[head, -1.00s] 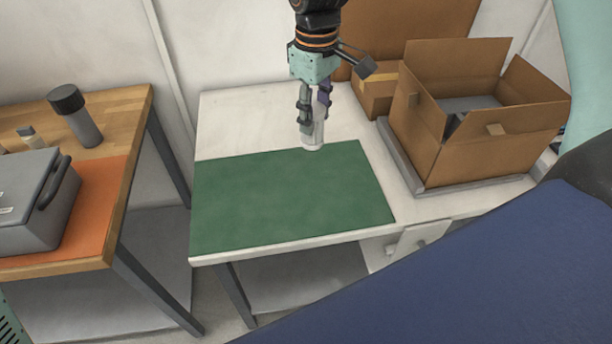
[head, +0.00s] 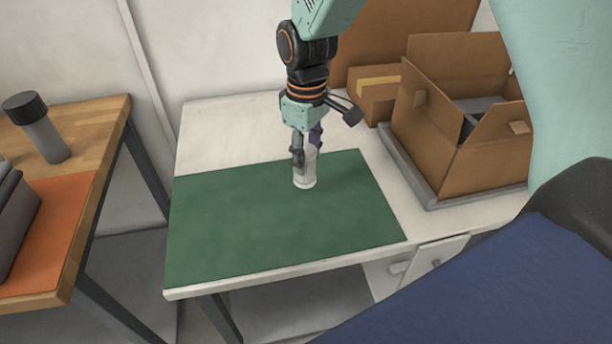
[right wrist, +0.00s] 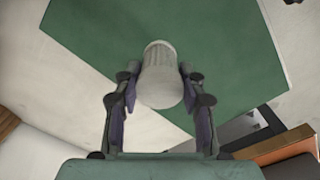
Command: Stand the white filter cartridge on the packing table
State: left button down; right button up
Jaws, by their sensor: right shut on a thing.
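The white filter cartridge (head: 304,173) is upright between the fingers of my right gripper (head: 306,152) in the head view. My right gripper is shut on it, and the cartridge also shows between the fingers in the right wrist view (right wrist: 160,75). The cartridge is over the back part of the green mat (head: 270,225) on the white packing table (head: 225,125). I cannot tell whether its bottom touches the mat. My left gripper is not in view.
An open cardboard box (head: 475,170) stands on a grey tray (head: 415,185) at the right of the table. A closed carton (head: 378,98) is behind. A wooden bench (head: 90,120) at left holds a dark-capped grey cylinder (head: 42,135). The mat's front is clear.

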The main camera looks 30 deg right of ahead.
aim_at(307, 172)
jog(key=shift+w+a+f, duration=0.15)
jog(key=shift+w+f, duration=0.05)
jog(key=shift+f, duration=0.5)
jog(key=f, duration=0.3)
jog(key=shift+s+b, duration=0.3)
jog(key=shift+b, duration=0.1)
jog(key=shift+f, duration=0.15)
jog(key=shift+w+f, duration=0.1)
jog(key=shift+w, duration=0.15)
jog(key=o, duration=1)
jog(key=shift+s, duration=0.15)
jog(key=shift+o, duration=0.8)
